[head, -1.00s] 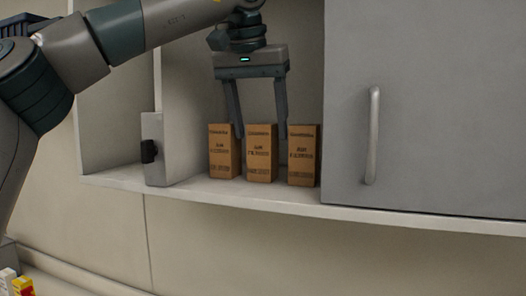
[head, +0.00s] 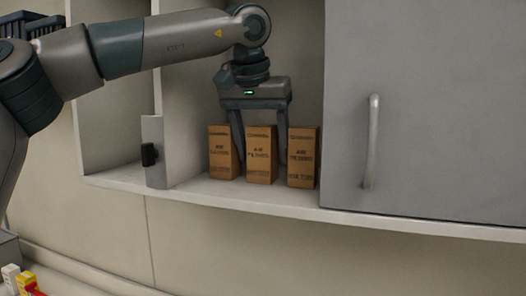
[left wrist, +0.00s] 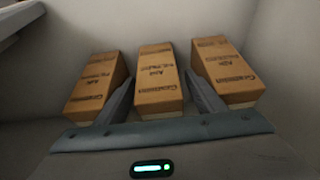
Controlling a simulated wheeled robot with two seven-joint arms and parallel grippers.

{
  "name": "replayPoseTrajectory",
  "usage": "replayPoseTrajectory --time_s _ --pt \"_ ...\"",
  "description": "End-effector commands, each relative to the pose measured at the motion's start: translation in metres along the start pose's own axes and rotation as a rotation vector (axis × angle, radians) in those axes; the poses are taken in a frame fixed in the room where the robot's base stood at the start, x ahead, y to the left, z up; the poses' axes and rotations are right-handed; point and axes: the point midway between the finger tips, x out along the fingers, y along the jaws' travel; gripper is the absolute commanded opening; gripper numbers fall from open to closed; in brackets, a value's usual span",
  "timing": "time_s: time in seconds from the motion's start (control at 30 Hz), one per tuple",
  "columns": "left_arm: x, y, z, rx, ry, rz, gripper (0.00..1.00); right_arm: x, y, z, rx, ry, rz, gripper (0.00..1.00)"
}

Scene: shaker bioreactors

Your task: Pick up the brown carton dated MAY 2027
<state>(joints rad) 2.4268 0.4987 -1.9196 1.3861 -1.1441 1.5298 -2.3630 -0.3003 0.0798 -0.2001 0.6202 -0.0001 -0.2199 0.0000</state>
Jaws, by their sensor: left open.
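Three brown cartons stand upright in a row on the shelf: a left one (head: 224,153), a middle one (head: 261,155) and a right one (head: 302,157). Their printed dates are too small to read, so I cannot tell which says MAY 2027. My left gripper (head: 262,155) is open, pointing down, with one finger on each side of the middle carton. The fingers reach into the gaps between the cartons and their tips are partly hidden. In the left wrist view the middle carton (left wrist: 159,75) sits between the fingers, with the left carton (left wrist: 97,83) and right carton (left wrist: 227,70) outside them.
A grey cabinet door (head: 430,110) with a vertical handle (head: 371,140) closes off the shelf to the right. A grey panel with a black knob (head: 149,154) stands at the left. Small red, yellow and white items (head: 22,282) lie at the lower left.

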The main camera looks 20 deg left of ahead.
Motion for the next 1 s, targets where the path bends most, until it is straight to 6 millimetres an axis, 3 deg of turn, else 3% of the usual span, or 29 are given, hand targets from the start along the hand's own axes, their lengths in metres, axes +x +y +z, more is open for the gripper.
replayPoseTrajectory --time_s 0.3,0.37,0.5,0.53,1.0 --pt "0.0000 0.0001 0.0000 0.000 0.000 0.000 0.62 0.0003 0.0006 0.0003 0.000 -0.001 0.001 0.31" --pt "0.0000 0.0001 0.0000 0.000 0.000 0.000 0.51 0.0003 0.0006 0.0003 0.000 -0.001 0.001 0.31" --pt "-0.0001 0.0001 0.0000 0.000 0.000 0.000 0.17 0.0003 0.0006 0.0003 0.000 -0.001 0.001 0.31" --pt "-0.0001 0.0001 0.0000 0.000 0.000 0.000 0.15 0.0003 0.0006 0.0003 0.000 -0.001 0.001 0.31" --pt "-0.0077 0.0004 -0.0038 -0.002 0.002 -0.001 0.15 0.0034 0.0006 0.0005 0.000 -0.001 0.001 0.31"
